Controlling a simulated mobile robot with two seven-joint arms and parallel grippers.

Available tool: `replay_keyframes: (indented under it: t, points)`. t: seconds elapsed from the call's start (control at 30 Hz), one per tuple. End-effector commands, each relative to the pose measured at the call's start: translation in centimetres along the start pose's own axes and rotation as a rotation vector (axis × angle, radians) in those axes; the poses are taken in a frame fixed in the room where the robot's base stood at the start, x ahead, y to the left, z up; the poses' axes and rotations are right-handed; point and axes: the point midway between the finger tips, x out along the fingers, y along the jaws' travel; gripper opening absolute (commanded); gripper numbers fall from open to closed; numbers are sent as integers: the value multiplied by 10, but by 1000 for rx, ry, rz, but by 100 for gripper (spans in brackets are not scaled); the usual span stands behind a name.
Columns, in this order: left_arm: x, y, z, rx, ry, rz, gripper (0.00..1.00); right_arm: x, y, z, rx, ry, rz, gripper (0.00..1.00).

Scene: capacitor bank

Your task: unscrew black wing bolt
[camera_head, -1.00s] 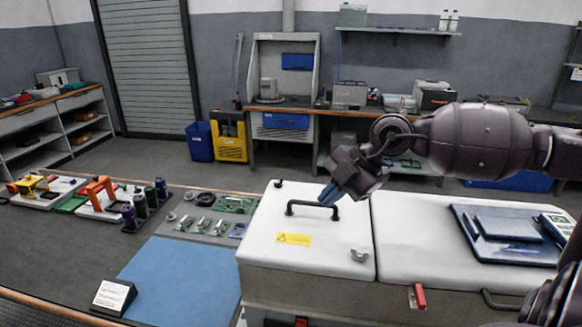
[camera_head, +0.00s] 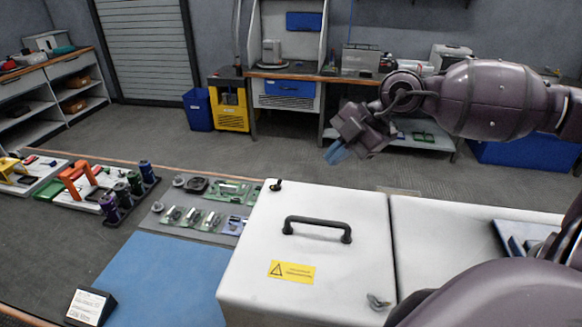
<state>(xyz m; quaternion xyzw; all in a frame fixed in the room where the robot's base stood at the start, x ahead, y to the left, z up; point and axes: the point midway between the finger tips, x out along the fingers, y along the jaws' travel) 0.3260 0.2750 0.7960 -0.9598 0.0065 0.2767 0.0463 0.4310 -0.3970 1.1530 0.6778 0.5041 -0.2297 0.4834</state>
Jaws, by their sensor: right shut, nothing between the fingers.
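The black wing bolt (camera_head: 276,185) stands at the far left corner of the white box lid (camera_head: 250,250). A grey wing bolt (camera_head: 378,302) sits at the near right corner of the same lid. A black handle (camera_head: 318,227) and a yellow warning label (camera_head: 291,272) lie between them. My right gripper (camera_head: 338,153) has blue fingertips. It is shut and empty, in the air above and beyond the lid's far side, to the right of the black wing bolt and apart from it. My left gripper is out of view.
A second white lid (camera_head: 440,235) adjoins on the right, partly hidden by my arm. Left of the box are a blue mat (camera_head: 160,275), a small sign (camera_head: 90,305) and circuit boards (camera_head: 207,218). Floor is open beyond the table.

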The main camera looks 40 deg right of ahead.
Motion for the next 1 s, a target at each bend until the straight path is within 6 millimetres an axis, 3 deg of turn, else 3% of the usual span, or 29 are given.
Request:
replay_keyframes:
  t: [0.27,0.7,1.0]
  points:
    - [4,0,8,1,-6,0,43,13,0,0,0,1,0,0]
    - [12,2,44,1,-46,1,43,62,0,1,-1,2,-1,0]
    - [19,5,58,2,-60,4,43,101,-1,0,0,3,-1,0]
